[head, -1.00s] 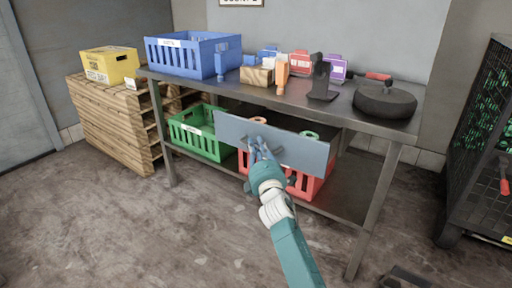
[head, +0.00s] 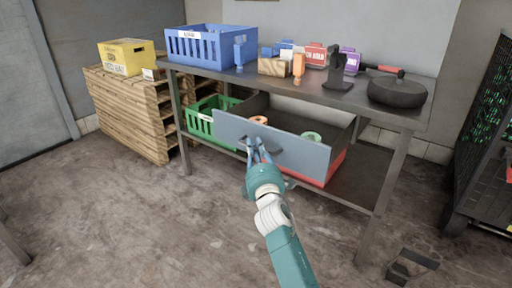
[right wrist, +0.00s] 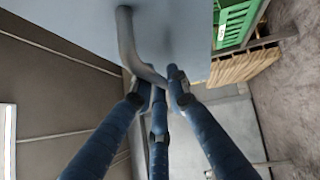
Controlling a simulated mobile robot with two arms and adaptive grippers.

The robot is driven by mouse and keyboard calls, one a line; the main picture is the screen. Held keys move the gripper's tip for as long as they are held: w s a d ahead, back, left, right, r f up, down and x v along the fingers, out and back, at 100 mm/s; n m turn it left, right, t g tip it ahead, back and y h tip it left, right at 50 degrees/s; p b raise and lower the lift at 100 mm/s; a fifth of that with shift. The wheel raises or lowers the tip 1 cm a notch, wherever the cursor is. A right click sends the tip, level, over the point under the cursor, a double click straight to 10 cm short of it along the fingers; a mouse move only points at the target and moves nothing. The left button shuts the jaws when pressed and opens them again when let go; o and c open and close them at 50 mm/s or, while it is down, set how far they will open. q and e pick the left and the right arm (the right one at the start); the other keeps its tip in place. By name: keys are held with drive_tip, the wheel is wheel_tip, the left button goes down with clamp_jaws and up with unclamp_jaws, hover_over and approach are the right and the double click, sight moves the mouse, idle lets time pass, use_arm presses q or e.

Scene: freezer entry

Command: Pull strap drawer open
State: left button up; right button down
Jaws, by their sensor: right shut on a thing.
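The strap drawer (head: 300,157) hangs under the metal table, with a flat grey-blue front. It stands well out from the table, and its dark inside shows in the head view with an orange roll (head: 259,120) and a green roll (head: 310,136) in it. My right gripper (head: 258,150) is at the left part of the drawer front, shut on the drawer handle (head: 270,153). In the right wrist view the handle (right wrist: 128,40) is a curved grey bar, with the blue fingers (right wrist: 160,95) around its end. My left gripper is not in view.
The table (head: 345,95) carries a blue crate (head: 212,48), small boxes, a dark stand and a black round object (head: 397,90). A green crate (head: 200,122) and a red crate (head: 325,180) are on the lower shelf. Floor in front is clear, except a dark object (head: 412,264) at right.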

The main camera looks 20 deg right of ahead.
drive_tip(key=shift+f, duration=0.1)
drive_tip(key=c, duration=1.9)
unclamp_jaws()
drive_tip(key=shift+c, duration=0.2)
drive_tip(key=s+a+f, duration=0.1)
drive_tip(key=s, duration=1.1)
drive_tip(key=shift+f, duration=0.3)
drive_tip(key=shift+a, duration=0.1)
